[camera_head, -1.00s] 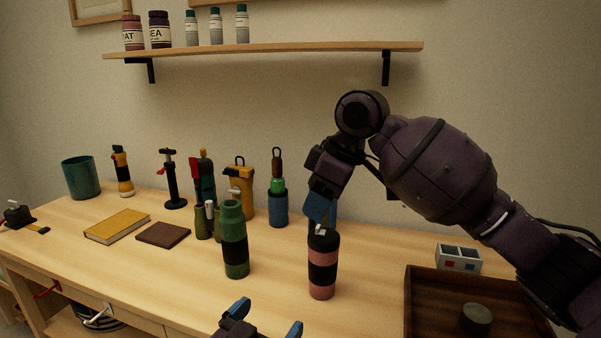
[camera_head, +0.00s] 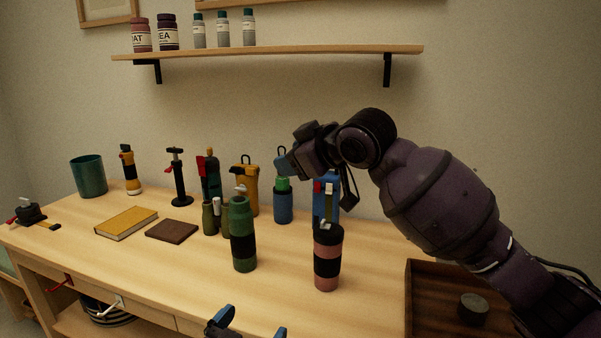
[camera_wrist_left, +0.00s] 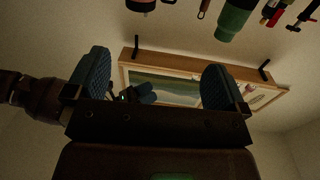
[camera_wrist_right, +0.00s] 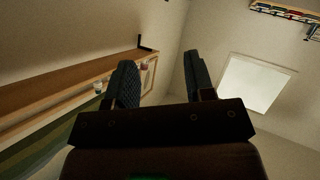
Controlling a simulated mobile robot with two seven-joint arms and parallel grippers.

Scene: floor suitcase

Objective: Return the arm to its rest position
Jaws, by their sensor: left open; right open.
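My right arm (camera_head: 440,195) comes in from the right, with its gripper (camera_head: 283,163) raised in front of the wall, above the bottles at the back of the bench. Its two fingers stand apart and empty in the right wrist view (camera_wrist_right: 162,82). My left gripper (camera_head: 250,325) shows only by its blue fingertips at the bottom edge of the head view. In the left wrist view its fingers (camera_wrist_left: 156,82) are wide apart with nothing between them. The pink and black tumbler (camera_head: 327,258) stands upright on the bench, clear of both grippers.
The wooden bench (camera_head: 190,270) holds a green bottle (camera_head: 243,236), a yellow book (camera_head: 127,223), a brown notebook (camera_head: 171,231), a teal cup (camera_head: 88,177) and several bottles and tools at the back. A dark wooden tray (camera_head: 430,300) lies right. A wall shelf (camera_head: 270,50) hangs above.

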